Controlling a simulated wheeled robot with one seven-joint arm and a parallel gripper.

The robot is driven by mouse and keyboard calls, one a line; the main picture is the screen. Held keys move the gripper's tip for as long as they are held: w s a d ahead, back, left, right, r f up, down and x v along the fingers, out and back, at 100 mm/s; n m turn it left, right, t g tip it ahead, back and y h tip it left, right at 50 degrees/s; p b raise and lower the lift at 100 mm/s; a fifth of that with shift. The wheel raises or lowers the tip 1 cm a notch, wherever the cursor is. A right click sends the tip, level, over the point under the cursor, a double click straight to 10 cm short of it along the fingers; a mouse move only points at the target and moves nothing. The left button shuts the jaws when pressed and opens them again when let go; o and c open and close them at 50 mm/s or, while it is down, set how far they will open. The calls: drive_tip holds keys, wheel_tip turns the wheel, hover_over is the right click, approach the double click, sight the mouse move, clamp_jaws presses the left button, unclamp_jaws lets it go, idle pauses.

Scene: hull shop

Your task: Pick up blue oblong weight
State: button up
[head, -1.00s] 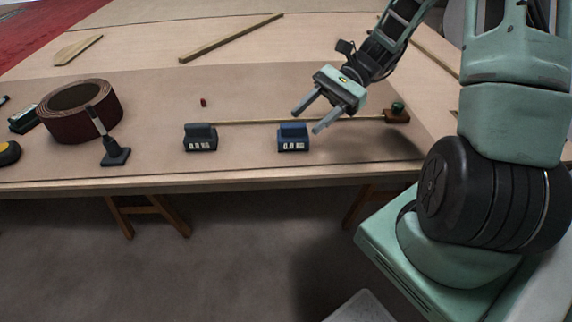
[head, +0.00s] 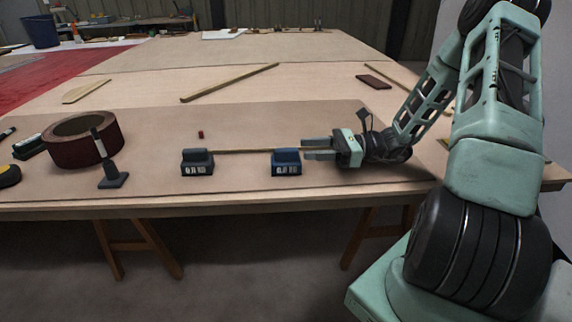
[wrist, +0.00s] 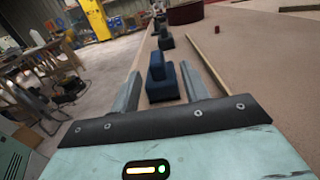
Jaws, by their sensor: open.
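The blue oblong weight (head: 286,162) stands upright on the brown mat near the table's front edge, with a white label on its front. In the wrist view the blue weight (wrist: 163,82) lies ahead, between and just beyond the fingertips. My gripper (head: 304,149) is low over the mat at the weight's right side, level, fingers pointing left at it. It is open and empty. In the head view the far fingertip reaches to about the weight's right edge; I cannot tell whether it touches. A similar dark grey weight (head: 197,162) stands to the left.
A thin wooden strip (head: 240,151) lies just behind the weights. A small red piece (head: 201,134), a dark stand (head: 112,175) and a brown roll (head: 82,140) are further left. The table's front edge (head: 240,207) is close. The mat's middle back is clear.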

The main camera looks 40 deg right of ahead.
sight(278, 149)
drive_tip(key=x, duration=0.3)
drive_tip(key=shift+a, duration=0.1)
drive_tip(key=shift+b+x, duration=0.5)
drive_tip(key=shift+x, duration=2.25)
drive_tip(key=shift+s+a+r, duration=0.1)
drive_tip(key=shift+s+r, duration=0.05)
drive_tip(key=shift+c, duration=0.3)
clamp_jaws()
